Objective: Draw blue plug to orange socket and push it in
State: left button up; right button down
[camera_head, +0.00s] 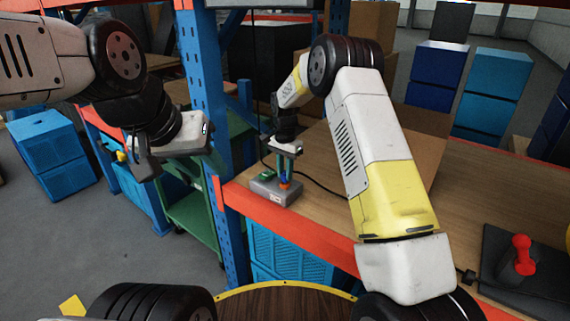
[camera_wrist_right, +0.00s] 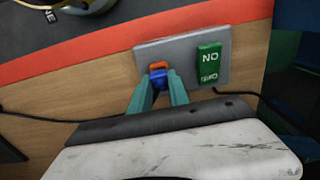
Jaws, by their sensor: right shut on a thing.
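The blue plug (camera_wrist_right: 158,79) is between the teal fingers of my right gripper (camera_wrist_right: 159,86), which is shut on it. The orange socket (camera_wrist_right: 156,65) is on a grey box (camera_wrist_right: 182,52) and shows just beyond the plug in the right wrist view. In the head view, the right gripper (camera_head: 285,164) points down over the box (camera_head: 262,190), with the plug (camera_head: 284,180) right at the orange socket (camera_head: 284,187). I cannot tell how deep the plug sits. My left gripper (camera_head: 185,147) hangs left of the blue post, away from the box; its fingers do not show clearly.
The box carries a green switch (camera_wrist_right: 209,63) beside the socket. It stands near the orange front edge (camera_head: 262,214) of the wooden bench (camera_head: 325,165). A black cable (camera_head: 318,184) runs across the bench. A blue post (camera_head: 204,75) rises left of it. A red-knobbed device (camera_head: 520,258) stands at right.

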jog(key=shift+f, duration=0.25)
jog(key=shift+f, duration=0.4)
jog(key=c, duration=0.7)
grip_release()
jog(key=shift+r, duration=4.2)
